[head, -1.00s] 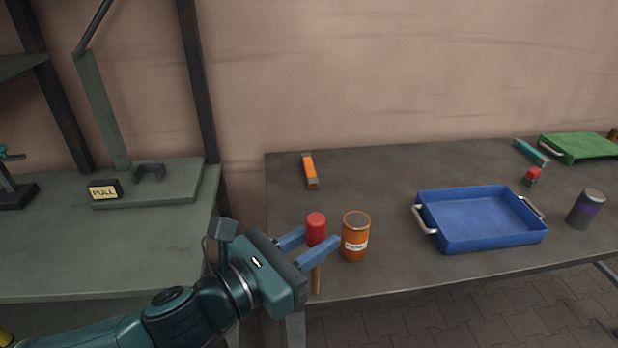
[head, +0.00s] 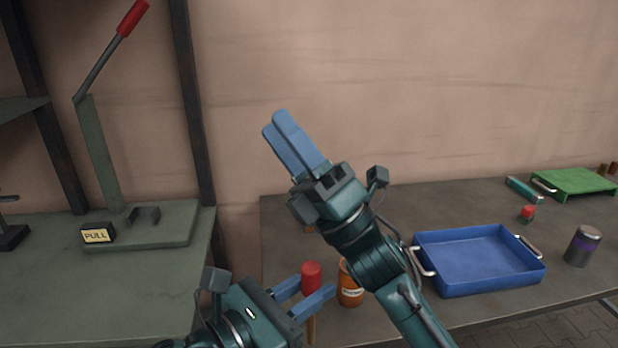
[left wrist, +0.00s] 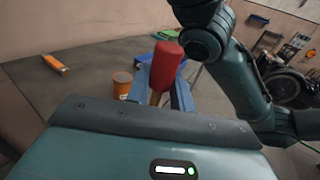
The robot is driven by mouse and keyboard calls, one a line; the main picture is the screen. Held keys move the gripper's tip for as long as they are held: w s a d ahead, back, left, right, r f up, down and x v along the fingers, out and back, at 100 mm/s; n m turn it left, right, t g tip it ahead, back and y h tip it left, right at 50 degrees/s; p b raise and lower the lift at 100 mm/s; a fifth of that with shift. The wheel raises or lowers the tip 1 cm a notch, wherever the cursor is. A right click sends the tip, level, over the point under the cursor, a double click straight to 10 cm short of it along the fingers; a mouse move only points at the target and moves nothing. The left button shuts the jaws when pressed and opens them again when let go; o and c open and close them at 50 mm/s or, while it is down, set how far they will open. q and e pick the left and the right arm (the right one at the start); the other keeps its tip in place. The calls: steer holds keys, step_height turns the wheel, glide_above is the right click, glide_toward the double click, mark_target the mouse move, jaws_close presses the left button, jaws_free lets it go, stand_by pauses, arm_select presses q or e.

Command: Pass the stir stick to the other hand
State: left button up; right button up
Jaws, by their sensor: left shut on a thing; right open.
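The stir stick (head: 311,272) has a thick red head and a thin wooden handle, and stands roughly upright. My left gripper (head: 315,285) is shut on it just below the red head, near the front left corner of the dark table. In the left wrist view the red head (left wrist: 166,66) rises between the fingers, with part of the handle below. My right gripper (head: 274,122) is raised above and behind the stick, fingers pointing up and left. It is open and empty, apart from the stick; its fingers overlap in this view.
An orange labelled can (head: 350,291) stands close to the right of the stick, partly behind my right arm. A blue tray (head: 480,262), a dark can (head: 582,246) and a green tray (head: 575,182) are further right. A lever stand (head: 100,160) is on the left bench.

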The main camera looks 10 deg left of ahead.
steer(key=s+a+r+n+g+h, duration=0.25)
steer(key=s+n+g, duration=0.25)
steer(key=n+g, duration=0.5)
steer(key=s+a+r+n+g+h, duration=0.25)
steer(key=s+a+n+g, duration=0.2)
steer(key=n+g, duration=0.45)
steer(key=n+t+h, duration=0.5)
steer(key=t+h, duration=0.7)
steer(key=h, duration=1)
glide_toward(309, 266)
step_height(309, 266, down, 10)
steer(key=shift+w+d+r, duration=0.1)
steer(key=shift+r, duration=0.1)
